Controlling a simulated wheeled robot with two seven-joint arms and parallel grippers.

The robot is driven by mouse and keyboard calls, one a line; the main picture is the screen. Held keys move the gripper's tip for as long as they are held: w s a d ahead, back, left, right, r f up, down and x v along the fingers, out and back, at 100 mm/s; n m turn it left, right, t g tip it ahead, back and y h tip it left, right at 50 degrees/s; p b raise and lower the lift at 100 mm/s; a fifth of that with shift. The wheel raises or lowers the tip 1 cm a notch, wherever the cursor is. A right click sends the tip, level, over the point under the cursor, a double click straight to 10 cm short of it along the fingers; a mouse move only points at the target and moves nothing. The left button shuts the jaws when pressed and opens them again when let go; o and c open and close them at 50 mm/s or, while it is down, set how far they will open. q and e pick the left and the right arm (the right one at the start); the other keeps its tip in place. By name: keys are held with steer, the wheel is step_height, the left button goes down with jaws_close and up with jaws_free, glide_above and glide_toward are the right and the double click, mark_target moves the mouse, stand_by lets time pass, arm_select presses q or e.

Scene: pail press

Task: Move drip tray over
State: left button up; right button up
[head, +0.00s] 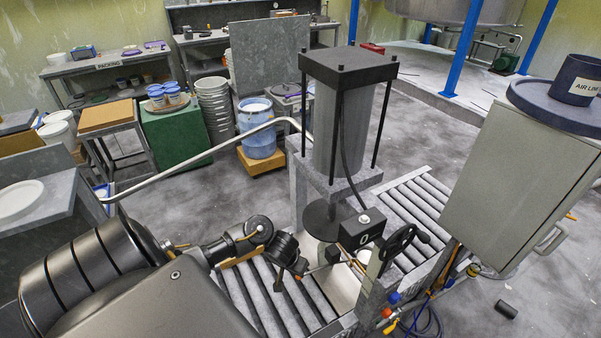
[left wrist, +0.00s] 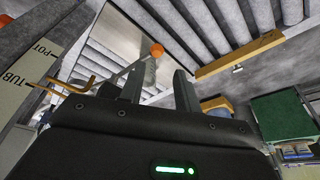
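A thin rod with an orange knob (head: 299,277) sticks out toward the left from beneath the press. In the left wrist view the orange knob (left wrist: 157,50) shows just beyond the fingertips, between their lines. My left gripper (head: 289,279) is at the knob in the head view; its two fingers (left wrist: 160,82) are apart, with nothing between them. Whether a finger touches the knob, I cannot tell. A pale, smooth surface (head: 343,291) below the press looks like the drip tray, partly hidden by the press parts. A plate marked TUB and POT (left wrist: 22,80) stands at left in the wrist view. My right gripper is out of view.
The press column (head: 340,125) with its dark disc (head: 330,219) stands over the roller conveyor (head: 262,296). A black handwheel (head: 397,245) and a grey cabinet (head: 510,155) are to the right. A blue pail (head: 258,140) is behind. The rollers left of the press are bare.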

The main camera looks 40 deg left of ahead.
arm_select(q)
steer(key=b+x, duration=0.1)
steer(key=x, duration=0.1)
steer(key=b+x, duration=0.1)
steer(key=x, duration=0.2)
steer(key=b+x, duration=0.2)
steer(key=x, duration=0.1)
steer(key=shift+d, duration=0.3)
steer(key=shift+w, duration=0.1)
steer(key=shift+c, duration=0.3)
steer(key=shift+r, duration=0.1)
steer(key=c, duration=0.4)
steer(key=shift+c, duration=0.2)
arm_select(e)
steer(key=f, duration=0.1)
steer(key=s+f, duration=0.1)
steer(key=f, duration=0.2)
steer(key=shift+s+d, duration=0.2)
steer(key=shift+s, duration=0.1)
